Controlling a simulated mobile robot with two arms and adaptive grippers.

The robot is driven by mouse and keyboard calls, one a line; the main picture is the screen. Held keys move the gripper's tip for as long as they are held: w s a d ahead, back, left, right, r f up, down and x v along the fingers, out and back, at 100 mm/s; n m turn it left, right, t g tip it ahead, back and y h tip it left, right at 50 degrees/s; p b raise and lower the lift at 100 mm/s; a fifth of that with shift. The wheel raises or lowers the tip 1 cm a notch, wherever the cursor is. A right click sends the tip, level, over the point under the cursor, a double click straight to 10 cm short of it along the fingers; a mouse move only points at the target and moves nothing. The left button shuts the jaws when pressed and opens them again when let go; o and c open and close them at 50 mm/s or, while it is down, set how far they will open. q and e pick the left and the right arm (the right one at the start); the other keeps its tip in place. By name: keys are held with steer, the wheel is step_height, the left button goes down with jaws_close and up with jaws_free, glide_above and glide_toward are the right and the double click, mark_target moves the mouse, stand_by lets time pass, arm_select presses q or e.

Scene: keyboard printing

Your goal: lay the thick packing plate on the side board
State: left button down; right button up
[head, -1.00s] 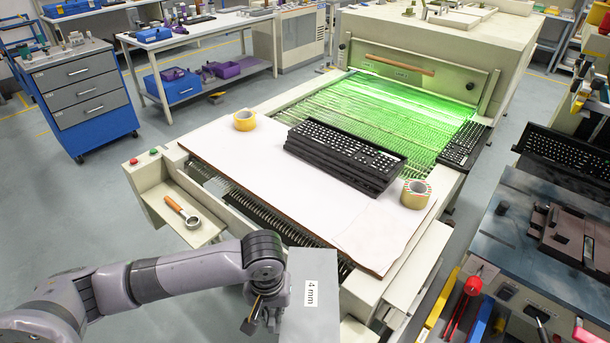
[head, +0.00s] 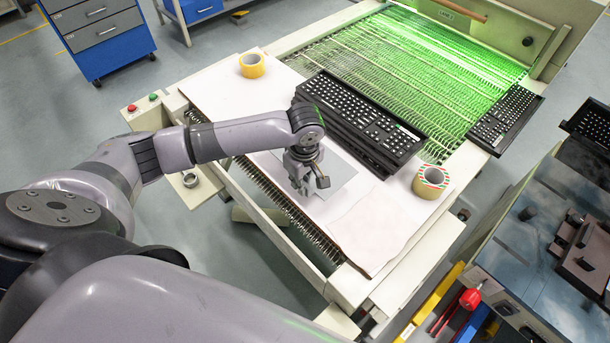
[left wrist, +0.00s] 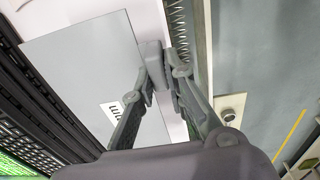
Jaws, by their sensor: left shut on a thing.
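The thick packing plate (head: 341,174) is a thin grey rectangle, roughly level, over the white board (head: 215,92) in front of the lit conveyor. My left gripper (head: 308,186) is shut on its near edge. In the left wrist view the plate (left wrist: 85,65) shows with part of its printed label, and the fingers (left wrist: 160,72) pinch its edge. I cannot tell whether the plate touches the board or hovers just above it. The gripper hides part of the plate in the head view. My right gripper is not in view.
A stack of black keyboards (head: 360,120) stands right behind the plate. A yellow tape roll (head: 252,65) is at the board's back left, a striped roll (head: 430,181) at its right. A pale sheet (head: 375,225) covers the front right. The board's left part is clear.

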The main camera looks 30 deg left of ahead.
arm_select(q)
steer(key=shift+f+b, duration=0.35)
steer(key=shift+f, duration=0.05)
steer(key=shift+f+b, duration=0.35)
steer(key=shift+b, duration=0.05)
steer(key=f+b, duration=0.2)
steer(key=b, duration=0.1)
steer(key=shift+w+a+f, duration=0.1)
steer(key=shift+w+f, duration=0.1)
steer(key=shift+s+f, duration=0.1)
steer(key=shift+f, duration=1.45)
steer(key=shift+f, duration=0.25)
